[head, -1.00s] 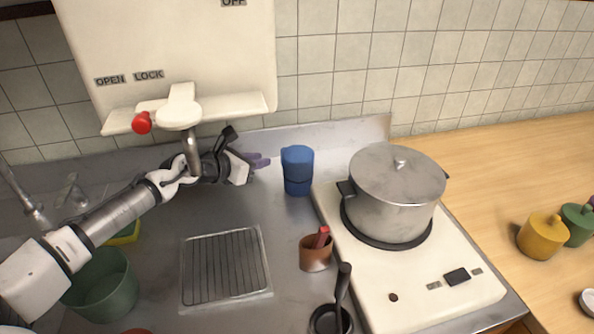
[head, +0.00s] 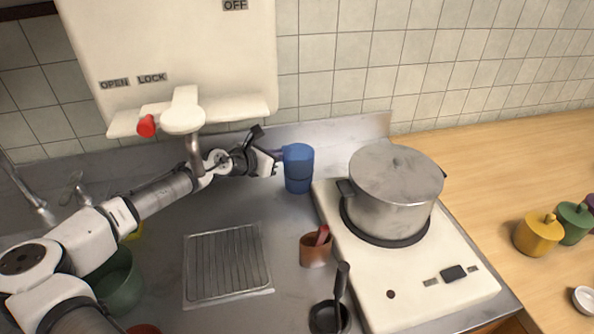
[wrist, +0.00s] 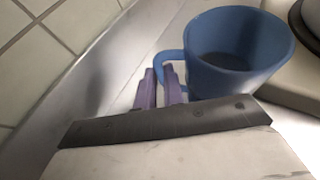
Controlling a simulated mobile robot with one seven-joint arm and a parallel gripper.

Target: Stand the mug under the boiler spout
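The blue mug (head: 298,168) stands upright on the steel counter, left of the hob's back corner. In the wrist view the mug (wrist: 238,50) shows its open top, and its handle (wrist: 163,57) points left toward my fingers. My gripper (head: 281,154) is at the mug's left side, level with its upper part. In the wrist view the two purple fingers of my gripper (wrist: 160,88) are a narrow gap apart at the handle; whether they press on it I cannot tell. The boiler spout (head: 194,153) hangs under the white boiler (head: 185,60), left of the mug and behind my arm.
A lidded pot (head: 395,195) stands on the white hob (head: 435,275) right of the mug. A brown cup (head: 313,252) and a black ladle (head: 326,318) are in front. A drain grille (head: 228,265) lies below the spout area. A red lever (head: 147,126) sticks out beside the spout.

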